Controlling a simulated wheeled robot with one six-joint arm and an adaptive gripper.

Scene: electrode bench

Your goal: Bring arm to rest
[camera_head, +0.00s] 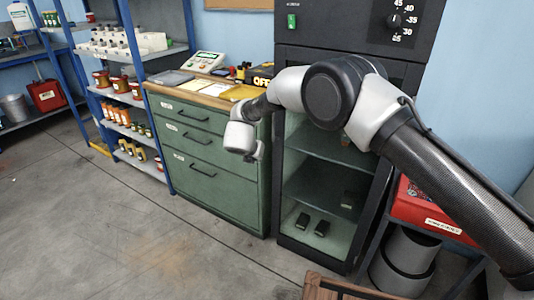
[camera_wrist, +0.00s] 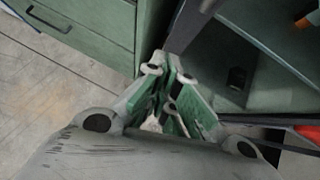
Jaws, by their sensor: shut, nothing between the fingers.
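My gripper (camera_wrist: 168,68) is shut and empty in the wrist view, its green-padded fingers drawn together. Behind the fingertips are the green drawer cabinet and the dark edge of the open black cabinet. In the head view my arm reaches in from the right and bends across the front of the black cabinet (camera_head: 345,50). The arm's wrist end hangs before the green drawer cabinet (camera_head: 215,175); the fingers cannot be made out there.
The black cabinet's glass shelves hold small dark blocks (camera_head: 302,221). A red case (camera_head: 430,212) sits at right above a grey bin (camera_head: 405,258). A brown wooden edge (camera_head: 335,288) shows at the bottom. A blue shelf rack (camera_head: 130,65) stands left. The floor at left is clear.

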